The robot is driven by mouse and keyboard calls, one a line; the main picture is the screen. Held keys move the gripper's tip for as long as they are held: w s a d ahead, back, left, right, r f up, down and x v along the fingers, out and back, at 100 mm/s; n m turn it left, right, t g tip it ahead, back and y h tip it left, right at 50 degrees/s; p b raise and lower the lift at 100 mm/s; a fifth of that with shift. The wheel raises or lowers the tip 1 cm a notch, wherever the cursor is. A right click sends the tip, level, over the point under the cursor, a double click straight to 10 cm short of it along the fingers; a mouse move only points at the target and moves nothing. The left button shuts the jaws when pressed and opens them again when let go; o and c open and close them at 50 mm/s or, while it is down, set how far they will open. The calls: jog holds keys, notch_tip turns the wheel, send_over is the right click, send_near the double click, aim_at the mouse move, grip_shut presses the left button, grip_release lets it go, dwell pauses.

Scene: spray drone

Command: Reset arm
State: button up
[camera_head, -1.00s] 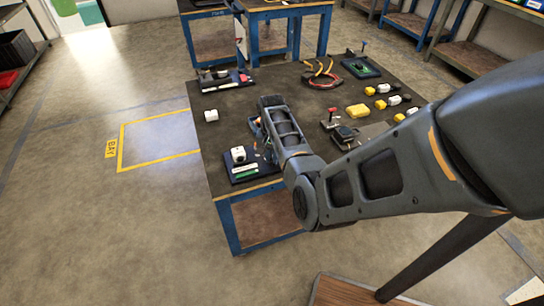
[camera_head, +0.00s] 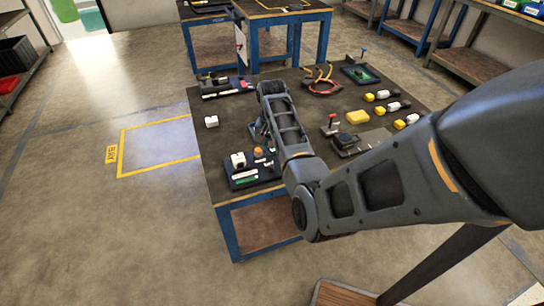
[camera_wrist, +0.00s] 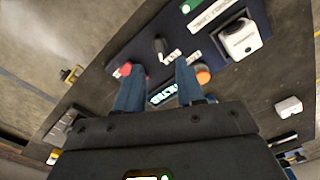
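My gripper (camera_wrist: 160,85) shows two blue fingers spread apart in the wrist view, with nothing held between them. In the head view my gripper (camera_head: 257,132) is mostly hidden by my arm, above the dark worktable (camera_head: 222,184). A dark blue panel (camera_head: 240,181) lies at the table's near left edge, just nearer than my gripper. It carries a white block (camera_head: 238,160) and an orange knob (camera_head: 258,153). In the wrist view the white block (camera_wrist: 240,38) is upper right and the orange knob (camera_wrist: 203,75) is beside the right finger.
A small white cube (camera_head: 211,121) stands left of my arm. A device (camera_head: 226,87) is at the back left, red and yellow cables (camera_head: 322,83) at the back. A yellow block (camera_head: 357,117) and a black device (camera_head: 344,141) are right of my arm. Floor to the left is clear.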

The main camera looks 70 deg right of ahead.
jog(key=shift+r, duration=0.5)
jog(key=shift+f, duration=0.1)
jog(key=shift+s+a+f, duration=0.2)
jog(key=shift+a+f, duration=0.05)
jog(key=shift+f, duration=0.05)
jog(key=s+a+f+n+t+h, duration=0.2)
jog(key=s+a+f+n+h, duration=0.2)
jog(key=a+f, duration=0.3)
jog(key=s+a+r+n+t+h, duration=0.1)
jog(key=s+a+n+t, duration=0.15)
jog(key=a, duration=0.35)
jog(key=s+a+r+n+t, duration=0.2)
jog(key=s+a+n, duration=0.1)
jog(key=a, duration=0.3)
jog(key=s+a+r+n+t+y, duration=0.1)
jog(key=s+a+r+n+t, duration=0.1)
jog(key=s+a+r, duration=0.2)
jog(key=s+a+r+n+t+y, duration=0.2)
jog(key=s+a+r+t, duration=0.1)
jog(key=a+r, duration=0.6)
jog(key=s+a+r+n+t+y, duration=0.2)
jog(key=s+a+r, duration=0.3)
jog(key=r, duration=0.8)
jog(key=shift+s+a+t, duration=0.35)
jog(key=shift+a+t, duration=0.4)
jog(key=shift+a, duration=0.45)
